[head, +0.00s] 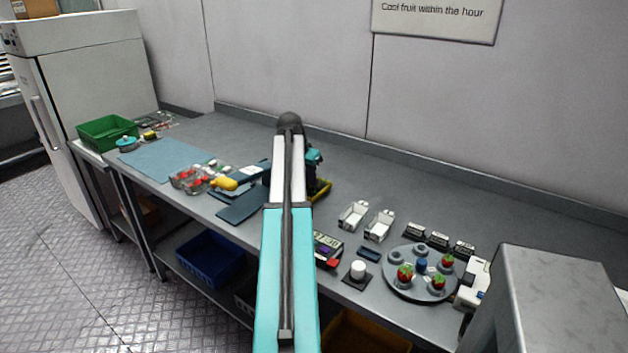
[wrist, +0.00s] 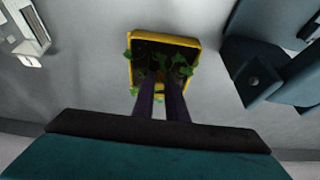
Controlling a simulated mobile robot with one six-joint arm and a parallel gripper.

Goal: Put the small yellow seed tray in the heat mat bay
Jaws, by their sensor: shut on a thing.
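The small yellow seed tray (wrist: 165,38) holds dark soil and green seedlings in the wrist view. In the head view its yellow edge (head: 321,190) shows just right of my arm, which hides the rest. My gripper (wrist: 162,88) is shut on the tray at its near side, with the dark fingers among the seedlings. I cannot tell whether the tray touches the bench. A dark blue-grey stand with flat plates (head: 241,206) lies left of my arm; it also shows right of the tray in the wrist view (wrist: 262,75). No heat mat bay is clearly marked.
Two white punnets (head: 378,226) and a round grey plate with strawberries (head: 421,275) stand to the right. Red-fruit punnets (head: 189,180), a yellow object (head: 224,184), a light blue mat (head: 160,158) and a green crate (head: 107,133) lie left. The bench behind is clear.

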